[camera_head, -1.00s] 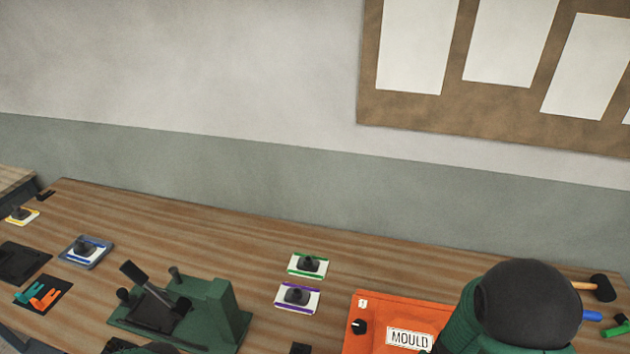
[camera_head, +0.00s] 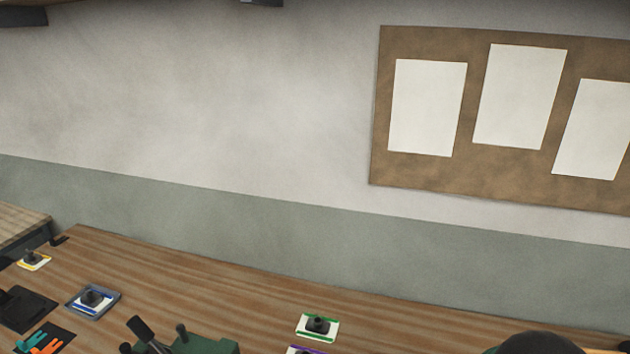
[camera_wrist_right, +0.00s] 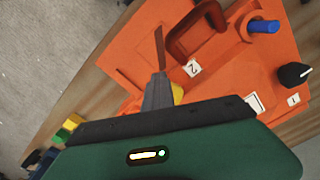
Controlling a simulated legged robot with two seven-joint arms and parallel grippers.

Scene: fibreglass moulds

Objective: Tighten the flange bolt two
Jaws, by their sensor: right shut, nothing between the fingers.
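The orange mould (camera_wrist_right: 225,70) fills the upper middle of the right wrist view. Its label 2 (camera_wrist_right: 193,68) lies beside a dark red arched part (camera_wrist_right: 197,32). Label 1 (camera_wrist_right: 293,100) lies near a black pointed knob (camera_wrist_right: 295,74). A yellow piece (camera_wrist_right: 178,93) is partly hidden behind the fingers. I cannot tell which part is flange bolt two. My left gripper is not in view.
On the wooden bench (camera_head: 230,290) are a green-edged plate (camera_head: 317,327), a blue-edged plate (camera_head: 93,300), a yellow-edged plate (camera_head: 34,260) and a green fixture (camera_head: 205,345). Yellow and green blocks (camera_wrist_right: 68,130) lie at the lower left in the right wrist view.

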